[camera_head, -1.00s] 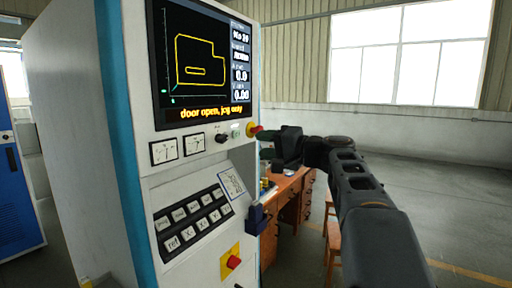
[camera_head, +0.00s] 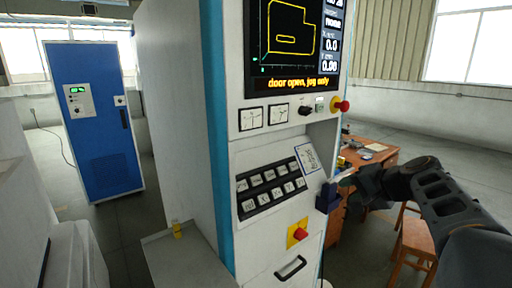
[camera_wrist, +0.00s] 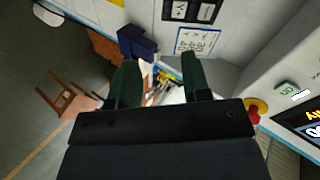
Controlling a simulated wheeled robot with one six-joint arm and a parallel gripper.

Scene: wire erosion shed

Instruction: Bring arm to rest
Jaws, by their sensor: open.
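My gripper (camera_head: 350,181) is at the right of the control cabinet (camera_head: 180,120) in the head view, close to a dark blue holder (camera_head: 327,197) on the cabinet's side. My arm reaches in from the right, bent at the wrist. In the wrist view, the two dark green fingers of my gripper (camera_wrist: 160,85) stand apart with nothing held between them. The blue holder (camera_wrist: 137,40) shows just beyond the left finger in that view.
The panel has a screen (camera_head: 293,45), keys (camera_head: 270,190), a red knob (camera_head: 341,105) and a red button (camera_head: 299,234). A wooden desk (camera_head: 375,150) and stool (camera_head: 412,245) stand behind my arm. A blue cabinet (camera_head: 95,120) stands at left. Floor (camera_head: 430,140) beyond the desk is clear.

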